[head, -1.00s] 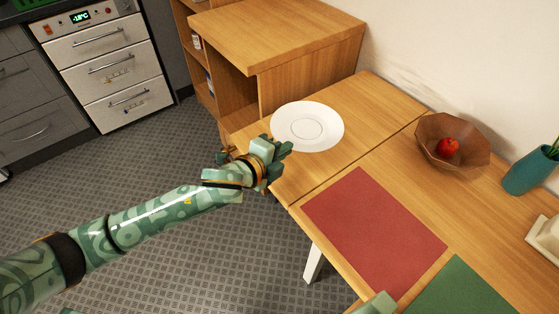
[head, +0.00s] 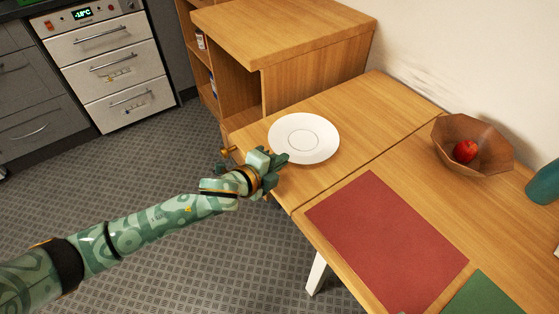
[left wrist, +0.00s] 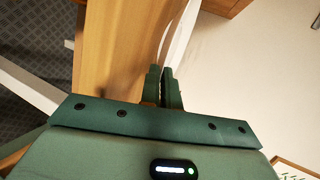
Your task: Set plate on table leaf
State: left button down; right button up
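The white round plate (head: 304,138) is over the table leaf (head: 385,105), the wooden section beyond the seam, near its left edge. My left gripper (head: 277,165) is shut on the plate's near rim. In the left wrist view the two fingers (left wrist: 162,88) are close together, with the plate (left wrist: 172,42) edge-on between them and close along the wooden surface (left wrist: 115,45). I cannot tell whether the plate touches the leaf. The fingers hide the gripped rim. My right gripper is not in view.
A wooden shelf unit (head: 285,40) stands behind the leaf. Across the seam are a red mat (head: 385,240), a green mat (head: 480,300), and a brown bowl (head: 445,135) holding a red apple (head: 466,151). The leaf right of the plate is clear.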

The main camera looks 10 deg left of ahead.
pick_arm(q)
jog(key=c, duration=1.7)
grip_release()
jog(key=shift+o, duration=0.3)
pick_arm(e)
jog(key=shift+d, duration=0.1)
